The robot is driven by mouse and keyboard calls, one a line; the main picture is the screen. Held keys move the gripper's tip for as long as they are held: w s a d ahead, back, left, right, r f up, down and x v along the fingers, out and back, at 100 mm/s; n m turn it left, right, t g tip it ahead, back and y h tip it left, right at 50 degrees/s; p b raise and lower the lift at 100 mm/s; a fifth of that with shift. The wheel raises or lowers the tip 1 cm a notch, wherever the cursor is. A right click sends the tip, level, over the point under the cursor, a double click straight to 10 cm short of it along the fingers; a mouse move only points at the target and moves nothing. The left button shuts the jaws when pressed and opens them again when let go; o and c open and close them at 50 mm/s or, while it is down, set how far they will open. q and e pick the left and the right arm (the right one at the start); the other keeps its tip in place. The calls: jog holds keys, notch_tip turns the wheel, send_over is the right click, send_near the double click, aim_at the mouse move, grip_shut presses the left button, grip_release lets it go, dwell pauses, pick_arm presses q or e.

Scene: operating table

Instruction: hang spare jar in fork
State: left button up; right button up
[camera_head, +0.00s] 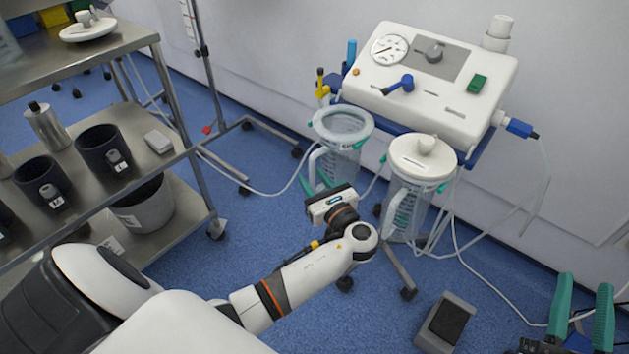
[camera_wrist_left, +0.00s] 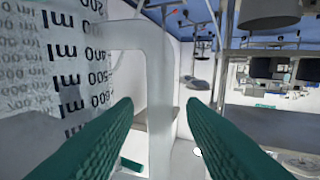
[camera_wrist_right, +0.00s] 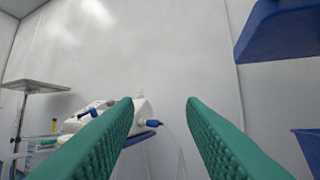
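The clear open-topped jar (camera_head: 341,128) is upright beside the suction unit, its handle (camera_head: 315,165) facing left. My left gripper (camera_head: 325,180) is at that handle. In the left wrist view, the handle (camera_wrist_left: 158,100) stands between the two spread green fingers (camera_wrist_left: 158,105), with a gap showing to the right finger; contact with the left one is unclear. Small green fork parts (camera_head: 366,145) show at the jar's rim, but I cannot tell whether the rim rests in them. My right gripper (camera_head: 582,315) is open and empty at the lower right, far from the jar.
A second jar with a white lid (camera_head: 422,155) hangs to the right. The white suction unit (camera_head: 430,80) is behind, with loose tubes (camera_head: 545,180). A metal cart (camera_head: 165,190) with dark pots stands left. A pedal (camera_head: 446,322) is on the floor.

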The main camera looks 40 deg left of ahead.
pick_arm(q)
jog(key=shift+d, duration=0.1)
jog(key=shift+s+d, duration=0.15)
jog(key=shift+d, duration=0.1)
jog(key=p+v, duration=0.2)
jog(key=v, duration=0.9)
jog(key=shift+p, duration=0.35)
pick_arm(e)
notch_tip(320, 180, down, 10)
jog(key=d+g+h, duration=0.1)
jog(key=g+h, duration=0.1)
jog(key=g, duration=0.5)
jog(key=shift+w+d+h, duration=0.15)
jog(key=shift+d+h, duration=0.15)
pick_arm(q)
jog(key=shift+s+d, duration=0.1)
